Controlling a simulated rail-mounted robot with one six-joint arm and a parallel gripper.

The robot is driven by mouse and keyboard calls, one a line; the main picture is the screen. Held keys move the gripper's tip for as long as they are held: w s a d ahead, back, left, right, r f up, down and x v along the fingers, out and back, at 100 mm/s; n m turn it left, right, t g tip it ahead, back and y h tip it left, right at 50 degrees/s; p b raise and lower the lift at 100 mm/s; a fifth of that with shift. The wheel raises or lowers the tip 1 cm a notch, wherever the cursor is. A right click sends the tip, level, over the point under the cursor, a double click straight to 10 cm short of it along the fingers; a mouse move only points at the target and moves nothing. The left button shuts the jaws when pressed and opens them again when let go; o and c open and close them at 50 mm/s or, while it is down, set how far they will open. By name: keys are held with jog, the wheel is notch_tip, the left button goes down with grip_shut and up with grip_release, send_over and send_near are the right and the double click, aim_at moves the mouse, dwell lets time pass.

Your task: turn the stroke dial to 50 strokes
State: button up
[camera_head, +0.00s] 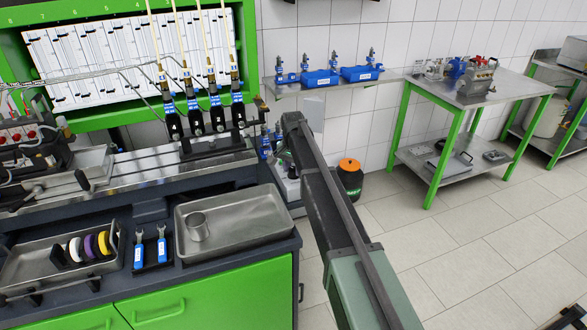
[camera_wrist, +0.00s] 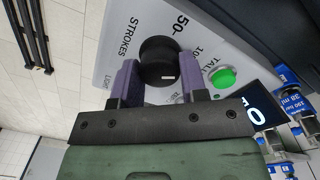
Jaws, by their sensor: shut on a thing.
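The stroke dial (camera_wrist: 158,55) is a round black knob on a light grey panel (camera_wrist: 113,50) in the wrist view. A small white mark shows on the knob near its lower edge. The panel reads "STROKES", with "50-" printed above and right of the knob and a partly covered "10…" label below that. My gripper (camera_wrist: 158,66) has its two purple fingers on either side of the knob, shut on it. Lower panel labels are partly hidden by the fingers.
A green button (camera_wrist: 222,79) and a dark display (camera_wrist: 255,112) with white digits, partly cut off by my gripper, are right of the dial. In the head view, an orange-topped black container (camera_head: 350,178) stands close right of my arm.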

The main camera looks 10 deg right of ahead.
aim_at(293, 169)
jog(key=shift+n, duration=0.4)
jog(key=n, duration=0.5)
jog(key=shift+n, duration=0.3)
jog(key=n, duration=0.5)
jog(key=shift+n, duration=0.3)
jog(key=o, duration=0.9)
notch_tip(293, 169, up, 11)
jog(key=p, duration=1.1)
jog(key=shift+a+f, duration=0.1)
jog(key=shift+a, duration=0.05)
